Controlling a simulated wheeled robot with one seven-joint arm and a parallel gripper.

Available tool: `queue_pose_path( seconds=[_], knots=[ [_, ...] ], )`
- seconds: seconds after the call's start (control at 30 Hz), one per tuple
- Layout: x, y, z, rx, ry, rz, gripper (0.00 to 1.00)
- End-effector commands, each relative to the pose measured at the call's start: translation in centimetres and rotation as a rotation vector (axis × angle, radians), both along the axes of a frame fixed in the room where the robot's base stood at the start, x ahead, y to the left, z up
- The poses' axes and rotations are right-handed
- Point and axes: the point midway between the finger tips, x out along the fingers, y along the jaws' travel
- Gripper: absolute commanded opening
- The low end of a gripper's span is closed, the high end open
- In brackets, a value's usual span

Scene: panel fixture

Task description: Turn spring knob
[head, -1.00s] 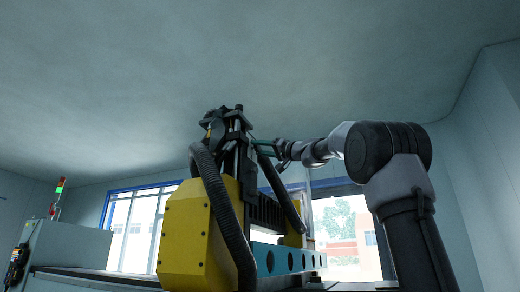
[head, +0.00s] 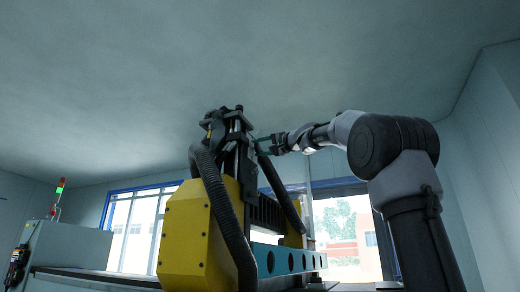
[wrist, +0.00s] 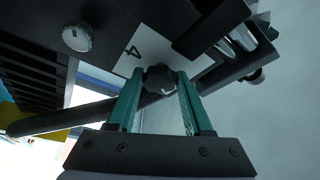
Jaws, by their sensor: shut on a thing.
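A black lobed knob (wrist: 159,79) shows in the middle of the wrist view, in front of a white plate (wrist: 128,58) marked "4". My gripper (wrist: 158,88) has two teal fingers, one on each side of the knob, shut on it. In the head view my gripper (head: 264,141) reaches from the right to the upper part of the yellow and black machine (head: 205,225). The knob is too small or hidden to make out there.
A round silver knob (wrist: 77,37) sits up and left of the black one. A black ribbed hose (wrist: 60,121) crosses the left of the wrist view. Black machine parts with bright rods (wrist: 240,40) stand at the upper right.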

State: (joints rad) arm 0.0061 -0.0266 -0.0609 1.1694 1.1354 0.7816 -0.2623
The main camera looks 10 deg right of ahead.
Motion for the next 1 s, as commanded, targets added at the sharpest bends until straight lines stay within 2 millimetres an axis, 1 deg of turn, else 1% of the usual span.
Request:
queue_pose_path(
  seconds=[0.7, 1.0],
  knots=[
    [0.06, 0.03, 0.46, 0.394, 0.543, -0.001, 0.0],
    [0.1, 0.02, 0.54, 0.517, 0.713, -0.001, 0.0]
  ],
)
